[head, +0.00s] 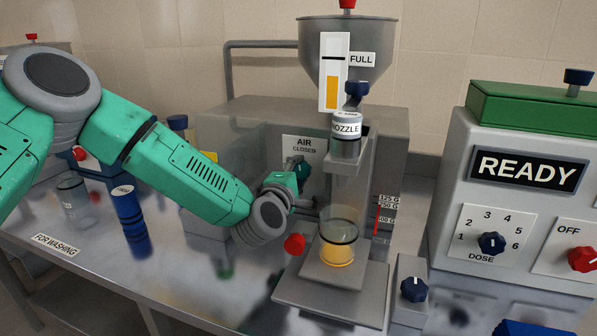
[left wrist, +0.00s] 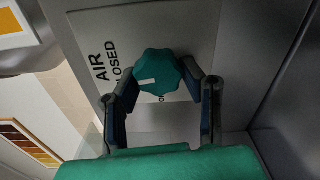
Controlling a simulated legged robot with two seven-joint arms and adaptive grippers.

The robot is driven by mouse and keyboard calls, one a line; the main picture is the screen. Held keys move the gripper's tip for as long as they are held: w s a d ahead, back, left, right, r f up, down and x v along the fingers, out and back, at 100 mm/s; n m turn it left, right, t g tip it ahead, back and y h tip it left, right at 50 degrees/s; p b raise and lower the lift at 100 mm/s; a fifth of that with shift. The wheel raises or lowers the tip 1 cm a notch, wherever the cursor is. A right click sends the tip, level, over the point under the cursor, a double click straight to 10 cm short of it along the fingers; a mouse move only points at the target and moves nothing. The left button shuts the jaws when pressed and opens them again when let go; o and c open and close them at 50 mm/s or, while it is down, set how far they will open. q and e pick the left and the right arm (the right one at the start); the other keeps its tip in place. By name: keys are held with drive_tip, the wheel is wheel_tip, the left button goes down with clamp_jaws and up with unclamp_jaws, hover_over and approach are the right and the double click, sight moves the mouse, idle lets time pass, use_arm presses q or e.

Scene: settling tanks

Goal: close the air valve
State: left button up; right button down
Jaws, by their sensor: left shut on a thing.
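The air valve is a teal lobed knob (left wrist: 157,74) with a white pointer mark, on a white plate (head: 303,146) lettered AIR and CLOSED. In the left wrist view the mark points left towards the word CLOSED, tilted slightly down. A second word beside the knob is mostly hidden. My left gripper (left wrist: 166,90) has its two dark fingers on either side of the knob and is shut on it. In the head view my left gripper (head: 298,172) reaches the plate and covers part of the knob. My right gripper is not in view.
A nozzle unit (head: 346,125) with a glass of yellow contents (head: 338,240) stands right of the arm. A red knob (head: 294,244) sits just below the wrist. A READY console (head: 525,190) is at right.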

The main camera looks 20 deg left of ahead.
use_arm(q)
drive_tip(key=shift+s+f+m, duration=0.1)
drive_tip(key=shift+f+m, duration=0.1)
drive_tip(key=shift+m, duration=0.5)
drive_tip(key=shift+d+f, duration=0.1)
drive_tip(key=shift+f, duration=0.05)
drive_tip(key=o, duration=1.1)
drive_tip(key=shift+o, duration=0.2)
drive_tip(key=shift+r, duration=0.25)
